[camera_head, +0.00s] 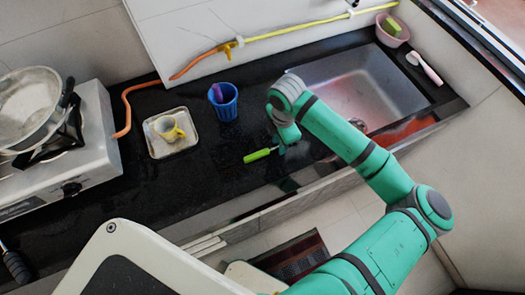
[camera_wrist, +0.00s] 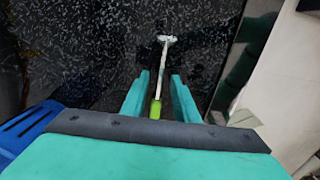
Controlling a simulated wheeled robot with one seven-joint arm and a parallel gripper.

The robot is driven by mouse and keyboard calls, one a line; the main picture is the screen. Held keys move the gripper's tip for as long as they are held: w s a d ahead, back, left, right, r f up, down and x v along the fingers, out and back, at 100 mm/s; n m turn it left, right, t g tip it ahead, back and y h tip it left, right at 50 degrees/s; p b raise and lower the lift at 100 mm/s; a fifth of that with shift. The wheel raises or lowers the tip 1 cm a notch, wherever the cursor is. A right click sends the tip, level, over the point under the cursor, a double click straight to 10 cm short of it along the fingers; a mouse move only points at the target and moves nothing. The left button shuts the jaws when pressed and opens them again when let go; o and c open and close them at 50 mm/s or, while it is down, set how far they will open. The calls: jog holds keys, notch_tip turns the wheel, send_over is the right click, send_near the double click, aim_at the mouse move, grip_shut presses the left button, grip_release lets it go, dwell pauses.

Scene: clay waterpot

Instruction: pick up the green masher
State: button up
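The green masher lies on the black counter, with its bright green handle (camera_head: 257,155) showing left of my gripper (camera_head: 284,143) in the head view. In the wrist view, the masher's pale shaft and head (camera_wrist: 166,44) point away from me, and its green handle (camera_wrist: 155,110) is near the base of the fingers. My gripper (camera_wrist: 160,78) is open, with one finger on each side of the masher. Gaps show between the masher and the fingers. How high the fingertips are above the counter is hard to tell. My wrist hides the masher's head in the head view.
A blue cup (camera_head: 223,103) with a purple item stands left of the masher. A tray (camera_head: 158,148) with a yellow-handled mug, and a stove (camera_head: 90,150) with a pan, are further left. The sink (camera_head: 372,85) is at the right. The counter's front edge is close.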

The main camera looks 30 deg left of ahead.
jog(key=shift+f, duration=0.1)
grip_shut()
